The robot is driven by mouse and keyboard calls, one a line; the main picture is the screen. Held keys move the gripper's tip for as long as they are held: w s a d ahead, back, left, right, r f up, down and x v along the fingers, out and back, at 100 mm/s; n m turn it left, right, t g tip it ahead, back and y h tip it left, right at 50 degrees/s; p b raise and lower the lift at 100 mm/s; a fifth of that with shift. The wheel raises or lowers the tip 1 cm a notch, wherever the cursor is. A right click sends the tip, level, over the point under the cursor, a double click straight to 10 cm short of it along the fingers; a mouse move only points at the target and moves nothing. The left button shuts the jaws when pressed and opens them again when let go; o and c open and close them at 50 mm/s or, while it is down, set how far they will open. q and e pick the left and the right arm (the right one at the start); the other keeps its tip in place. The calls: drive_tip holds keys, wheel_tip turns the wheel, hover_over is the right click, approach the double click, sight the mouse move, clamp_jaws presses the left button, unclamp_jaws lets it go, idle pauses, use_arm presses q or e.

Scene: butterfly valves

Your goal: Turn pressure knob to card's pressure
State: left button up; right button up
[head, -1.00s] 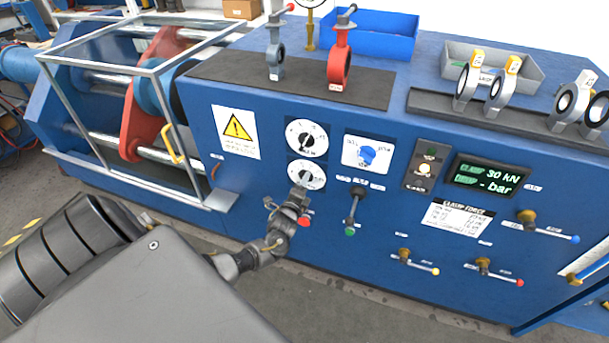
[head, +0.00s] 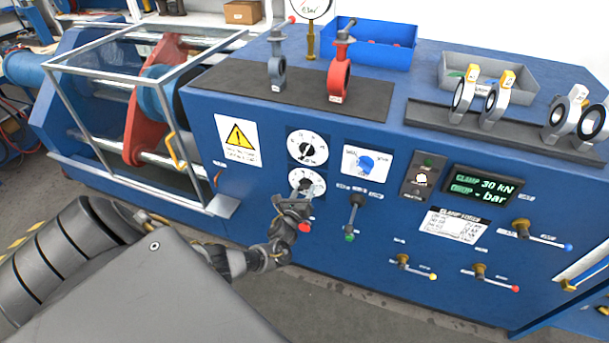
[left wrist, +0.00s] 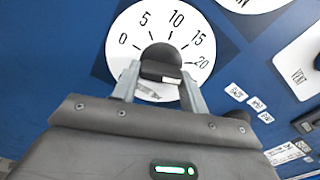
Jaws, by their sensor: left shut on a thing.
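The lower white dial (head: 296,177) on the blue panel carries the marks 0, 5, 10, 15 and 20. It fills the middle of the left wrist view (left wrist: 122,50). Its black knob (left wrist: 160,58) is between the two fingers of my left gripper (left wrist: 158,84), which is shut on it. In the head view my left gripper (head: 304,193) covers the lower part of this dial. I cannot read the knob's pointer. A white card headed CLAMP FORCE (head: 455,225) is on the panel; its rows are too small to read. The display (head: 482,187) reads 30 kN and "- bar". My right gripper is not in view.
Another dial (head: 307,148) is just above the held one. A blue knob (head: 366,163) and a green-tipped lever (head: 355,215) are close on the right. Several valve handles, such as the yellow-tipped one (head: 415,270), stick out lower right.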

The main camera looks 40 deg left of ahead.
use_arm(q)
drive_tip(key=m+p, duration=0.1)
drive_tip(key=m, duration=0.3)
drive_tip(key=shift+m, duration=0.3)
idle(0.4)
drive_tip(key=o, duration=1)
drive_tip(key=shift+a, duration=0.1)
drive_tip(key=p+v, duration=0.1)
drive_tip(key=v, duration=0.9)
drive_tip(key=shift+s+p, duration=0.3)
drive_tip(key=shift+s, duration=0.05)
